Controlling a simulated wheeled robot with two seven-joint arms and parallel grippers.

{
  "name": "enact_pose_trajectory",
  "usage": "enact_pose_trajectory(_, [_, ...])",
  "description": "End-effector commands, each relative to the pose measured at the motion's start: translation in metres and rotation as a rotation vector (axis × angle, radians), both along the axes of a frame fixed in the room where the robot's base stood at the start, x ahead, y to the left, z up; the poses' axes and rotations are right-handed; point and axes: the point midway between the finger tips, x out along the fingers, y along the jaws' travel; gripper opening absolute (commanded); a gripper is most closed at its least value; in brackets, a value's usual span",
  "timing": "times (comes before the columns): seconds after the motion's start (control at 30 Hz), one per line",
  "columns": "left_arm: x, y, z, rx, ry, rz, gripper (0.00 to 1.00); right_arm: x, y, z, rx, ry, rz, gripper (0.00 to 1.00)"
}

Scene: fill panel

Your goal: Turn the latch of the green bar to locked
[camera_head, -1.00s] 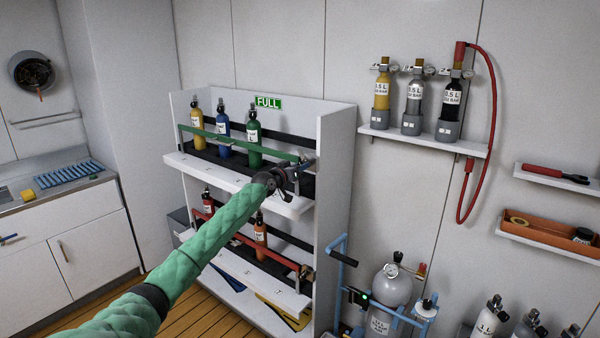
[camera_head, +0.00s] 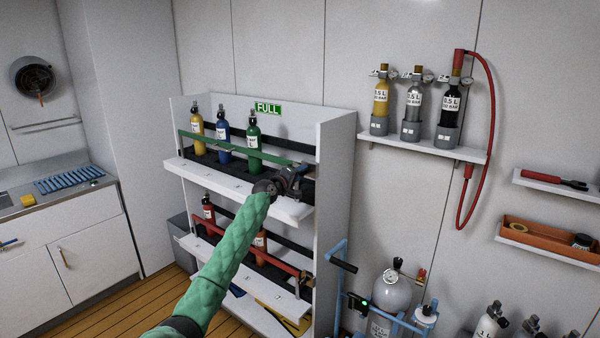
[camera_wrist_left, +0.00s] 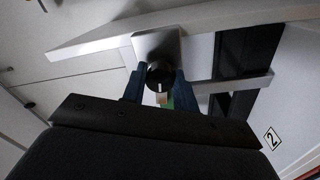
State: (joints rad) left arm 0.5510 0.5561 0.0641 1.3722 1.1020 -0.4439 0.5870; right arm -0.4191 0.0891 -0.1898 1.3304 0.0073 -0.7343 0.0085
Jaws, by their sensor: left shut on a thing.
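The green bar (camera_head: 235,145) runs across the front of the upper shelf, before a yellow, a blue and a green bottle. My left gripper (camera_head: 299,180) is at the bar's right end, at the shelf's right side, and covers the latch in the head view. In the left wrist view, the black round latch knob (camera_wrist_left: 159,72) with a white mark sits on a grey metal plate (camera_wrist_left: 155,47). My left gripper (camera_wrist_left: 158,88) is shut on the knob, one finger on each side. A bit of green shows behind it. My right gripper is in neither view.
A red bar (camera_head: 240,246) crosses the lower shelf below. A blue-framed cart with a grey cylinder (camera_head: 390,289) stands right of the rack. A wall shelf (camera_head: 425,146) holds several small cylinders. The wooden floor (camera_head: 110,300) at left is clear.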

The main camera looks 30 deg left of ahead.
Motion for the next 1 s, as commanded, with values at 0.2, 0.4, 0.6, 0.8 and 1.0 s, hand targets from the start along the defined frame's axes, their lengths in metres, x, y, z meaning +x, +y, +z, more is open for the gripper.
enact_pose_trajectory(0.2, [0.0, 0.0, -0.001, -0.105, 0.01, 0.001, 0.06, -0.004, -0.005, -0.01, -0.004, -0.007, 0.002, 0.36])
enact_pose_trajectory(0.4, [0.0, 0.0, -0.002, -0.151, 0.014, 0.0, 0.06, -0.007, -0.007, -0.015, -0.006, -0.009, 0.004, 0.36])
enact_pose_trajectory(0.6, [0.0, 0.0, -0.002, -0.165, 0.015, 0.0, 0.06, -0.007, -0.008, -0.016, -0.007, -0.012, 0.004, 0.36])
enact_pose_trajectory(0.8, [0.0, 0.0, -0.003, -0.165, 0.016, 0.001, 0.06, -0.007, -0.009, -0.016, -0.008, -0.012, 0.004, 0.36])
enact_pose_trajectory(1.0, [0.0, 0.0, -0.002, -0.164, 0.015, 0.0, 0.5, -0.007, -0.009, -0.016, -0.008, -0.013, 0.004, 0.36])
